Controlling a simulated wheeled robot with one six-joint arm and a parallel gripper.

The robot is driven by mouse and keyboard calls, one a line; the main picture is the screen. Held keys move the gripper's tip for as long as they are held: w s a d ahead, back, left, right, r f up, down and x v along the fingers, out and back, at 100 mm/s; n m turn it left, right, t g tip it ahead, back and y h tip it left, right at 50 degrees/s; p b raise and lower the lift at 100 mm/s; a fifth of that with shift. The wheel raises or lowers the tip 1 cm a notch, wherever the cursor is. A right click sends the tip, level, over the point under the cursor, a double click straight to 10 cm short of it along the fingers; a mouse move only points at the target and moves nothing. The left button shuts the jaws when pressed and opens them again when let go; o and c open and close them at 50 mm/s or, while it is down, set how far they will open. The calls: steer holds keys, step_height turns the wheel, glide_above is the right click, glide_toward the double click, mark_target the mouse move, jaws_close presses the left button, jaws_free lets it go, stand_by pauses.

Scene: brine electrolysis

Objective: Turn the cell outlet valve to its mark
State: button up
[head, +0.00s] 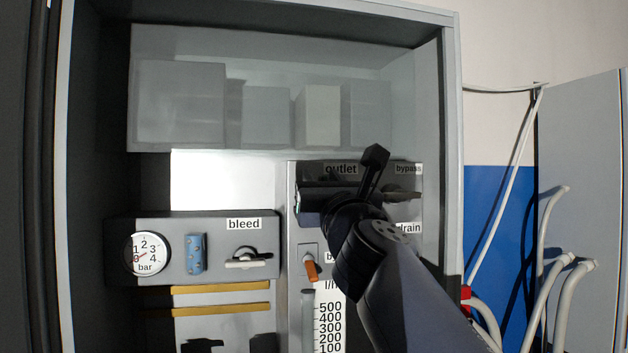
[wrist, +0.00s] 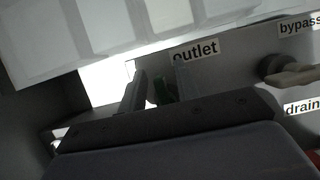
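The outlet label (head: 341,169) is on the grey panel, at the upper left of its valves. It also shows in the wrist view (wrist: 195,51). A dark green piece (wrist: 162,90), which looks like part of the outlet valve's handle, stands below the label. My gripper (head: 315,203) is in front of the outlet valve and hides most of it and its mark. In the wrist view a grey finger (wrist: 137,93) stands close to the left of the green piece. I cannot tell whether it touches, or how far apart the fingers are.
The bypass valve (head: 402,192) is close to the right of my gripper, with the drain label (head: 409,228) below it. An orange-handled valve (head: 311,268) is below. The bleed valve (head: 246,258) and a pressure gauge (head: 146,254) are at left. A clear panel (head: 240,45) hangs above.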

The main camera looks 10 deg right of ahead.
jaws_close()
stand_by(0.5)
steer(key=m+h, duration=0.1)
steer(key=m, duration=0.1)
steer(key=m+h+b, duration=0.1)
steer(key=m, duration=0.1)
steer(key=d+m+h+b, duration=0.1)
steer(key=m, duration=0.1)
steer(key=shift+f+m, duration=0.2)
steer(key=shift+m, duration=0.1)
steer(key=shift+d+f+m+g+h+p, duration=0.3)
steer(key=shift+m+g+h, duration=0.5)
steer(key=shift+m, duration=1.85)
steer(key=shift+d+f+m+g+h+p, duration=0.1)
steer(key=shift+d+f+m+g+h, duration=0.3)
steer(key=shift+m+g, duration=1.5)
steer(key=shift+d+f+m+g+h+p, duration=0.15)
steer(key=shift+f+m+h, duration=0.45)
steer(key=shift+m, duration=2.75)
steer(key=shift+a+r, duration=0.1)
steer(key=shift+r, duration=0.05)
